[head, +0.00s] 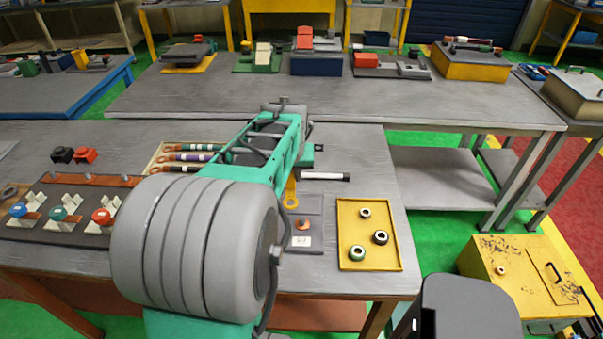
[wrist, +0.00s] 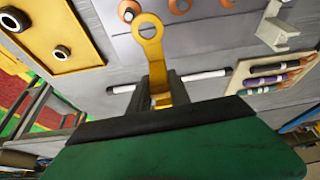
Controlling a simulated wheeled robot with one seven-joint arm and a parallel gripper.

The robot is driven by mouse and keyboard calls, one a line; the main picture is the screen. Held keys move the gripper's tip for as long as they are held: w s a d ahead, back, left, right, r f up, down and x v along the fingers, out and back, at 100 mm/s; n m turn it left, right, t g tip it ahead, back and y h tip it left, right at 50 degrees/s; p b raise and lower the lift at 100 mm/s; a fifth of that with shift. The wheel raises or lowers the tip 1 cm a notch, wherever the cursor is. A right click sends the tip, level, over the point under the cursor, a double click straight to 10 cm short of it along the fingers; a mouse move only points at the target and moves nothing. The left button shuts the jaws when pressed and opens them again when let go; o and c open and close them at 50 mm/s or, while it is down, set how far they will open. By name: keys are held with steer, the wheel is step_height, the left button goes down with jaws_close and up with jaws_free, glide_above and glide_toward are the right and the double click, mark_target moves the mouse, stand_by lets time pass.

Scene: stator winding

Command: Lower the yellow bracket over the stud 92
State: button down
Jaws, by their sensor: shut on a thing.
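The yellow bracket (head: 291,195) is a flat strip with a round eye at its end. In the wrist view the bracket (wrist: 148,28) reaches up from my gripper (wrist: 160,85), with the eye open and empty. My gripper is shut on its other end. In the head view, my arm hides most of the gripper. A grey plate (head: 310,207) lies just nearer than the bracket eye. It carries a copper-coloured stud piece (head: 303,224) and a white label (head: 301,241), too small to read surely. The eye appears apart from this stud; its height above the plate is unclear.
A yellow tray (head: 345,262) with several dark-rimmed rings lies right of the plate. A white and black marker (head: 325,176) lies behind it. A pen holder (head: 157,157) and a dark board with coloured knobs (head: 50,238) are to the left.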

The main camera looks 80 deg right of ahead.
steer(key=shift+m, duration=0.3)
steer(key=shift+s+d+f+b, duration=0.15)
steer(key=shift+s+f+b, duration=0.45)
steer(key=shift+f, duration=0.35)
steer(key=shift+s+d+f+b, duration=0.15)
steer(key=shift+s+f+b, duration=0.4)
steer(key=shift+f, duration=0.35)
steer(key=shift+s+d+f+b, duration=0.15)
steer(key=shift+s+f+b, duration=0.45)
steer(key=shift+f, duration=0.35)
steer(key=shift+w+a, duration=0.1)
steer(key=shift+a, duration=0.05)
steer(key=shift+f+b, duration=0.1)
steer(key=shift+b, duration=0.2)
steer(key=shift+f+b, duration=0.4)
steer(key=shift+f, duration=0.1)
steer(key=shift+f, duration=0.3)
steer(key=shift+f+b, duration=0.3)
steer(key=shift+b, duration=0.2)
